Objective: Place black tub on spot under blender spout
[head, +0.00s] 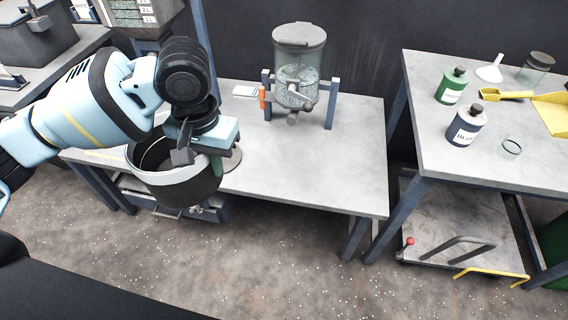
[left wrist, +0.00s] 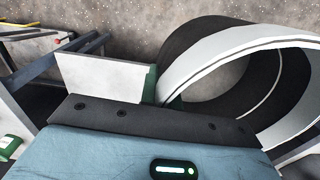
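The black tub (head: 178,188) has a broad white band round its outside and shows at left in the head view, over the front left part of the grey table. It looks roughly upright, mouth up. In the left wrist view the tub (left wrist: 205,62) fills the upper right. My left gripper (head: 184,150) is at the tub's near right rim and appears shut on it; its fingertips are partly hidden. The blender (head: 298,68) is a clear lidded vessel on a blue-grey stand at the table's back. Its spout (head: 292,118) faces forward. My right gripper is out of view.
The grey table (head: 310,180) is bare in front of the blender. A round grey disc (head: 232,159) shows beside the tub. An orange-handled item (head: 262,97) is left of the blender. A side table (head: 425,120) at right holds bottles and a yellow scoop; a cart (head: 440,225) stands below.

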